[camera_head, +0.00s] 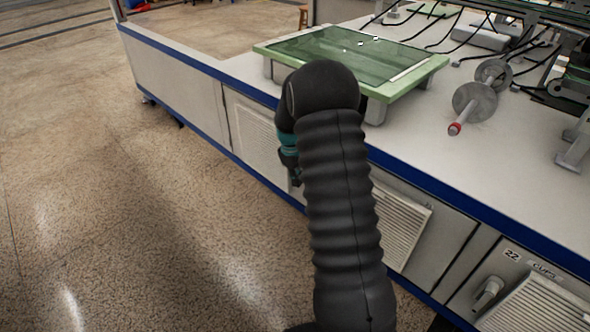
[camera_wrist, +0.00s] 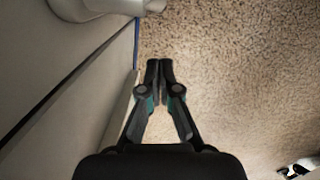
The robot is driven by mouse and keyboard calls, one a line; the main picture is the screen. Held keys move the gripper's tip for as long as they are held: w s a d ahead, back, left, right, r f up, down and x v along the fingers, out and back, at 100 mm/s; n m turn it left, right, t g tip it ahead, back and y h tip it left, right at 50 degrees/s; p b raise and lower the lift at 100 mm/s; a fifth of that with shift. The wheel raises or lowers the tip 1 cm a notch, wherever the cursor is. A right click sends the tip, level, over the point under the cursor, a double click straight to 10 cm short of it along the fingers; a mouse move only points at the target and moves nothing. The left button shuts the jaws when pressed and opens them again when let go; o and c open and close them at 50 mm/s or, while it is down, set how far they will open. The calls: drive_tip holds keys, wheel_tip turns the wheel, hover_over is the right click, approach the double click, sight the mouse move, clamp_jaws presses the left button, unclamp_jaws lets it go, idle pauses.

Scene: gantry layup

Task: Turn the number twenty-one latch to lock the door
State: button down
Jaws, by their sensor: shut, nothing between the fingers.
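In the wrist view my gripper (camera_wrist: 159,66) is shut and empty, its two fingertips together. It points along the cabinet front, over the speckled floor. A pale rounded latch (camera_wrist: 105,6) sticks out from the cabinet face at the upper left of that view, cut off by the edge and apart from the fingertips. Its number does not show, so I cannot tell if it is number twenty-one. In the head view my black arm covers part of the cabinet front and hides the fingertips. No label twenty-one is readable there.
A door with a "22" label (camera_head: 511,255) and its own latch (camera_head: 488,290) is at the lower right. Louvred panels (camera_head: 405,230) line the cabinet front. A green-framed glass plate (camera_head: 345,45) and a spindle with discs (camera_head: 475,100) are on the counter. The floor (camera_head: 110,200) to the left is clear.

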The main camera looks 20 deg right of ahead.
drive_tip(key=shift+s+d+f, duration=0.15)
drive_tip(key=shift+s+d, duration=0.4)
drive_tip(key=shift+s, duration=0.3)
drive_tip(key=shift+s+d+f, duration=0.1)
drive_tip(key=shift+s+d, duration=0.45)
drive_tip(key=shift+s, duration=0.25)
drive_tip(key=shift+s, duration=0.1)
drive_tip(key=shift+s+d+f+g+p, duration=0.35)
drive_tip(key=shift+s+g+p, duration=0.15)
drive_tip(key=shift+p, duration=0.2)
drive_tip(key=w+a+r+p, duration=0.1)
drive_tip(key=w+a+r, duration=0.1)
drive_tip(key=r, duration=0.3)
drive_tip(key=w+a+r, duration=0.2)
drive_tip(key=w+r, duration=0.2)
drive_tip(key=r, duration=0.1)
drive_tip(key=shift+p, duration=0.35)
